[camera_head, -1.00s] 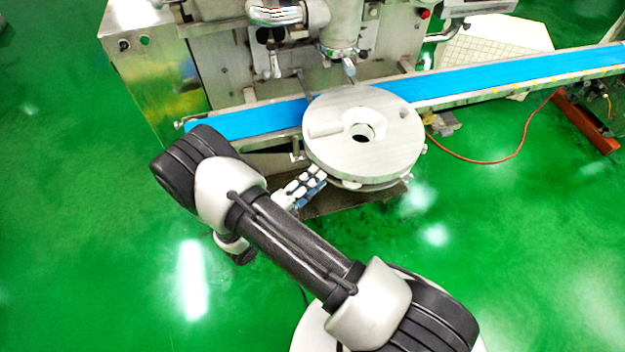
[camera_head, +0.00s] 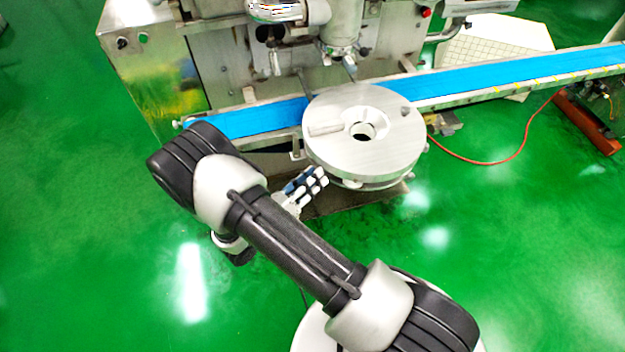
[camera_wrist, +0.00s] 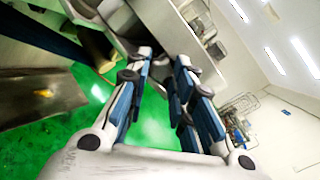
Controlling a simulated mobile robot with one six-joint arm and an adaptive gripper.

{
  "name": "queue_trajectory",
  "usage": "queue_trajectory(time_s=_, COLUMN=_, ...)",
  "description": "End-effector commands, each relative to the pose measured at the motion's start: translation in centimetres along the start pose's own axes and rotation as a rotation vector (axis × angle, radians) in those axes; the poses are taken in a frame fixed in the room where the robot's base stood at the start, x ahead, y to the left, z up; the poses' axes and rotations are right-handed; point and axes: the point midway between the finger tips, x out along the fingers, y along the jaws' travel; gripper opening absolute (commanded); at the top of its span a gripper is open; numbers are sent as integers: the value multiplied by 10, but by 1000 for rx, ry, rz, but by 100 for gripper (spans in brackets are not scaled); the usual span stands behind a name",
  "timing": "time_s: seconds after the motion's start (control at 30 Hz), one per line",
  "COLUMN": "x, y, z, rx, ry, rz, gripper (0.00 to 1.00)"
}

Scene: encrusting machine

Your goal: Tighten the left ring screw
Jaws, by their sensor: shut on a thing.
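The round metal disc (camera_head: 385,145) of the encrusting machine stands in front of the blue belt, with a hole in its middle. My gripper (camera_head: 322,174) reaches up to the disc's lower left edge. In the wrist view, my gripper (camera_wrist: 163,62) has its two blue-padded fingers close together at the tips, beside a pale metal part of the machine. They are shut on the left ring screw at the disc's rim. The screw itself is mostly hidden by the fingers and the disc, so I cannot tell how far it is turned.
The blue conveyor belt (camera_head: 520,75) runs behind the disc to the right. The machine's steel cabinet (camera_head: 150,70) stands at the back left. A red hose (camera_head: 490,160) lies on the green floor at right. The floor left of my arm is clear.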

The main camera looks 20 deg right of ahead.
Motion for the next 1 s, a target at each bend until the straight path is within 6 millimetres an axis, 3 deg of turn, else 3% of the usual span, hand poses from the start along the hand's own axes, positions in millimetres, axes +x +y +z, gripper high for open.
queue_trajectory(time_s=1.0, x=0, y=3, z=0, rx=966, ry=0, rz=0, gripper=0)
